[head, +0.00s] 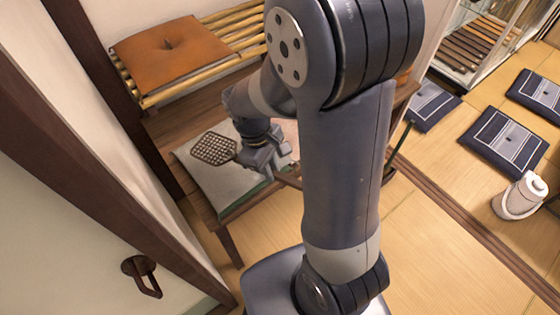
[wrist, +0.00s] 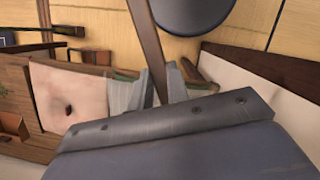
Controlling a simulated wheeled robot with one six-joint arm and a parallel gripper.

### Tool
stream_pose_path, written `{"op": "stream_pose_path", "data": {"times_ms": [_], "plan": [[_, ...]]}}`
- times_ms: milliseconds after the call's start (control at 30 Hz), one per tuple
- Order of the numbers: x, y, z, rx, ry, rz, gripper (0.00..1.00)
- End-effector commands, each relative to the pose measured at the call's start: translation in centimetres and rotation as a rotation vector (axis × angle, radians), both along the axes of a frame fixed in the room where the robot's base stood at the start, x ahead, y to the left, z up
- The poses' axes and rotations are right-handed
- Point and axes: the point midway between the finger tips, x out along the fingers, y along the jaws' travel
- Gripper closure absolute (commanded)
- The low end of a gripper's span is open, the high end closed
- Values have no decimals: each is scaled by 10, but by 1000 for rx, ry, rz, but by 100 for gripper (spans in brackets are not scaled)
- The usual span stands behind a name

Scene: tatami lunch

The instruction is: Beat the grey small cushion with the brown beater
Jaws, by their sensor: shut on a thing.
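The grey small cushion (head: 218,190) lies on a low brown wooden bench, partly hidden behind my gripper and the beater. My gripper (head: 262,160) is above the cushion's right part, shut on the brown beater's handle. The beater's woven head (head: 213,149) sticks out to the left and overlaps the cushion's far left part in the head view; I cannot tell if it touches. In the wrist view the brown handle (wrist: 148,40) runs between my fingers (wrist: 160,85). Part of the grey cushion (wrist: 118,96) shows beside them, and the beater's head is hidden there.
A pinkish cushion (wrist: 65,95) lies beside the grey one. An orange cushion (head: 172,48) sits on a bamboo-slat bench behind. A wall and door with a handle (head: 143,275) stand close on the left. Dark blue floor cushions (head: 505,140) and a white container (head: 520,195) are right.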

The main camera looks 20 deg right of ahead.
Motion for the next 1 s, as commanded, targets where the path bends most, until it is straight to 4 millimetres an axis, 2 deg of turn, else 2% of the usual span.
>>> {"op": "stream_pose_path", "data": {"times_ms": [233,300,367,667,700,767,1000], "plan": [[0,0,0,0,0,3,100],[0,1,-6,-5,7,3,100],[2,2,-17,-18,22,5,100],[9,8,-93,-124,144,4,100],[9,8,-80,-118,133,2,100],[8,7,-74,-114,128,1,100],[3,2,-20,-44,47,-1,100]]}}
